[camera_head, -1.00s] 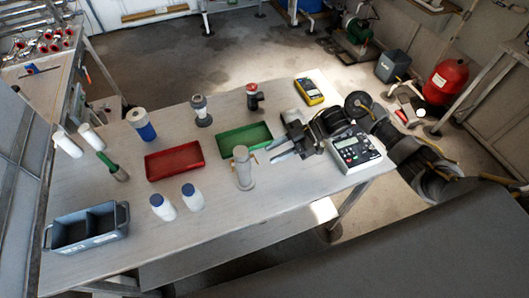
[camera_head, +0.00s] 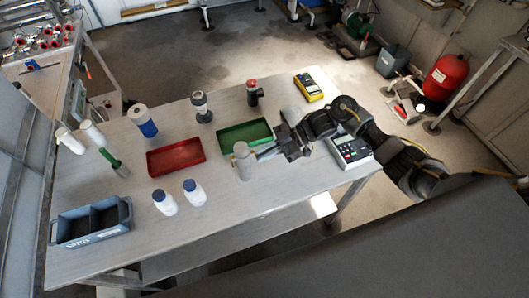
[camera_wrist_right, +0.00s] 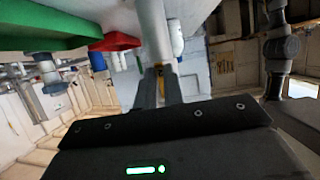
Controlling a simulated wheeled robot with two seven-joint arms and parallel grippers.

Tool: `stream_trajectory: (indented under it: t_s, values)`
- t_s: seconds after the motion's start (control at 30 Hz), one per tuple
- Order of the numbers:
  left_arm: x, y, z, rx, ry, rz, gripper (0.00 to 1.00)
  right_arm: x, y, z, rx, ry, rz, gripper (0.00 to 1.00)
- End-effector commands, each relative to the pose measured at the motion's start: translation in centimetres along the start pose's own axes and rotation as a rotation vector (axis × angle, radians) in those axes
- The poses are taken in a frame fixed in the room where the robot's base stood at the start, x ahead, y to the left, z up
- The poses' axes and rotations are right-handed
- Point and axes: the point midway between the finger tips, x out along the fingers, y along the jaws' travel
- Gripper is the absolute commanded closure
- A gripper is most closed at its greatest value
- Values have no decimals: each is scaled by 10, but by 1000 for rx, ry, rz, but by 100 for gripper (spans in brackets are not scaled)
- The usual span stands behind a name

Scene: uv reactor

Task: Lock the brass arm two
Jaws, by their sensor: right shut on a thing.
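A grey upright cylinder (camera_head: 243,165) with small brass arms stands on the table, right of the red tray. One brass arm (camera_head: 233,158) shows on its left side. My right gripper (camera_head: 260,152) reaches the cylinder's right side from the right. In the right wrist view its two fingers are shut on the other brass arm (camera_wrist_right: 160,71), just beside the grey cylinder (camera_wrist_right: 153,30). The fingers mostly hide that arm, and I cannot tell which number it bears. My left gripper is not in view.
A green tray (camera_head: 219,138) lies behind the cylinder and a red tray (camera_head: 176,172) to its left. Two white bottles (camera_head: 165,206) stand at the front left. A grey meter box (camera_head: 350,152) and a yellow multimeter (camera_head: 308,96) lie at the right.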

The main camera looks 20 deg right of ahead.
Motion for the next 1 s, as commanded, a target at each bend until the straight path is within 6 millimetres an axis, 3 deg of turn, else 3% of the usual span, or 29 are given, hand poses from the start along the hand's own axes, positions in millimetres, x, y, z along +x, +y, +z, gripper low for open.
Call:
stream_trajectory:
  t_s: [0.13, 0.43, 0.87, 0.9, 1.0]
  values:
    - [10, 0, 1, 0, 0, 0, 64, 3, 0, 5, 1, 26, 0, 100]
    - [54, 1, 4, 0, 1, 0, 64, 12, 0, 11, 0, 229, 0, 100]
    - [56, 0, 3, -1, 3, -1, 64, 11, 0, 6, 1, 273, -1, 100]
    - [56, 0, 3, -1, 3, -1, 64, 11, 0, 6, 1, 273, -1, 85]
    - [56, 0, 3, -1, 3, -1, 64, 11, 0, 6, 0, 273, -1, 72]
